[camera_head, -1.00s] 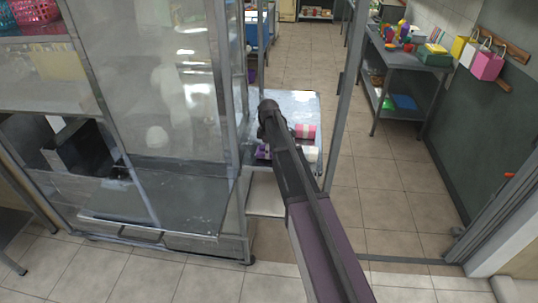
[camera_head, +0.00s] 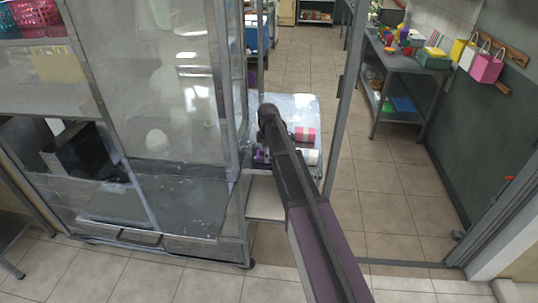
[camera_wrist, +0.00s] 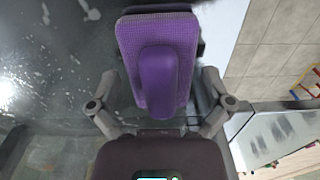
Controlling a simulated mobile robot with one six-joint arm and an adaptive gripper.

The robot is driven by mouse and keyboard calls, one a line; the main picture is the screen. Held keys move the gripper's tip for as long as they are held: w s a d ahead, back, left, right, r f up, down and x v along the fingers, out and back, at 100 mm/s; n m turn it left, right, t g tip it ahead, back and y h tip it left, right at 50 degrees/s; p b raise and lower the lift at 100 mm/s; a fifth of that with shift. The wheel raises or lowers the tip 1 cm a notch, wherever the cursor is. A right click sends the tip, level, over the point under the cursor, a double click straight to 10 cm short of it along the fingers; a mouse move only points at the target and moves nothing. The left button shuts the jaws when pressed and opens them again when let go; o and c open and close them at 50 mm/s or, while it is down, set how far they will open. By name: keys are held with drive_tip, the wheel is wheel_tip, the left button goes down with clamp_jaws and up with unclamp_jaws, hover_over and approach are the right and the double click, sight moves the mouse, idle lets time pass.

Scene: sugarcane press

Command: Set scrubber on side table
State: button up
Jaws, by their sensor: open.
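A purple scrubber (camera_wrist: 166,70) with a raised rounded handle fills the upper middle of the wrist view. My gripper (camera_wrist: 160,90) is open, with one finger on each side of the scrubber's near end and gaps beside it. In the head view, a bit of purple (camera_head: 262,156) shows beside the end of my arm, at the left edge of a small metal table (camera_head: 300,104). My arm hides much of this table and the gripper itself. I cannot tell whether the scrubber rests on the table.
A pink roll (camera_head: 304,134) and a white roll (camera_head: 309,157) lie on the small table. A glass-walled cabinet (camera_head: 165,120) stands close on its left, and a metal post (camera_head: 345,100) on its right. A grey shelf table (camera_head: 405,64) stands at the back right.

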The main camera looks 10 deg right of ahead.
drive_tip(key=shift+r, duration=0.1)
wheel_tip(320, 180, up, 12)
drive_tip(key=p, duration=1.2)
idle(0.8)
drive_tip(key=s+m, duration=1.4)
drive_tip(key=s, duration=1.4)
drive_tip(key=shift+s+d, duration=0.3)
drive_tip(key=shift+d, duration=0.15)
